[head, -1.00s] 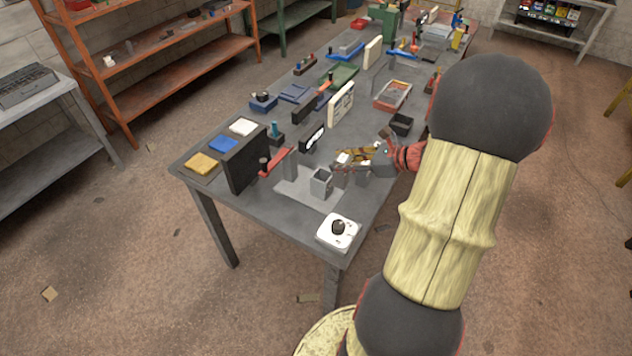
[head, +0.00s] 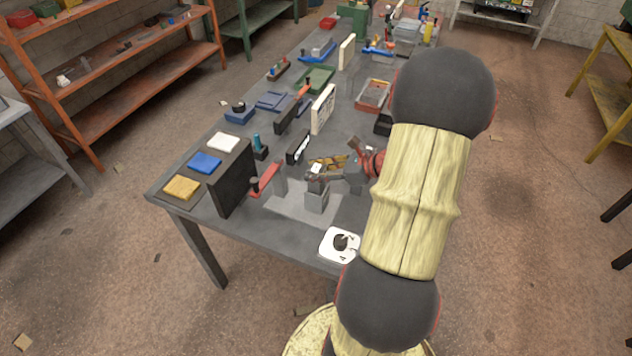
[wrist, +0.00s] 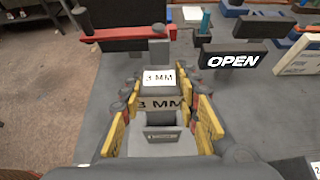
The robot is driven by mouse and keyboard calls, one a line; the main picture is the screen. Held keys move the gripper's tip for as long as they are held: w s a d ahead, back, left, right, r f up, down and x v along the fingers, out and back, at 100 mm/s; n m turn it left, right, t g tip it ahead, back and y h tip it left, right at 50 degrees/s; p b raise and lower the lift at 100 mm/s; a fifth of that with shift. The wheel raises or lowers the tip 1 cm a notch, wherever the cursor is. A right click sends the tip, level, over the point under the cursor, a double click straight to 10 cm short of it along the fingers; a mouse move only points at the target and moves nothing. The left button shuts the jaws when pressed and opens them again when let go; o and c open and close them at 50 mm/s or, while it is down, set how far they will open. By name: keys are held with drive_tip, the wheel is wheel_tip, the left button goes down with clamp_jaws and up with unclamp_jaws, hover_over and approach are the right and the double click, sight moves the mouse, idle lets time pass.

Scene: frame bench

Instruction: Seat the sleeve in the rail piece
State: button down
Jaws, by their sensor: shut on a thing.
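My gripper (head: 330,172) is over the near part of the bench, its yellow fingers on both sides of a grey piece marked "3 MM" (wrist: 160,103). The wrist view also shows my gripper (wrist: 160,92) shut on this piece, apparently the sleeve. A grey box-shaped piece (head: 316,201), perhaps the rail piece, stands upright below the fingers in the head view. The fingers hide its top. A grey boxy part with a dark recess (wrist: 162,139) shows between the fingers in the wrist view. I cannot tell whether the pieces touch or are engaged.
A red clamp-like bar (head: 265,180) and a dark upright panel (head: 233,180) stand to the left. An "OPEN" sign (wrist: 233,60) stands beyond the gripper to the right. A white plate with a black knob (head: 340,244) lies near the front edge. A pale mat (head: 290,208) has bare room.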

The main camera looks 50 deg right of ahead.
drive_tip(key=shift+f+b, duration=0.45)
drive_tip(key=shift+f, duration=1.3)
drive_tip(key=shift+f, duration=0.2)
drive_tip(key=c, duration=1.3)
unclamp_jaws()
drive_tip(key=shift+c, duration=0.2)
drive_tip(key=shift+r, duration=0.15)
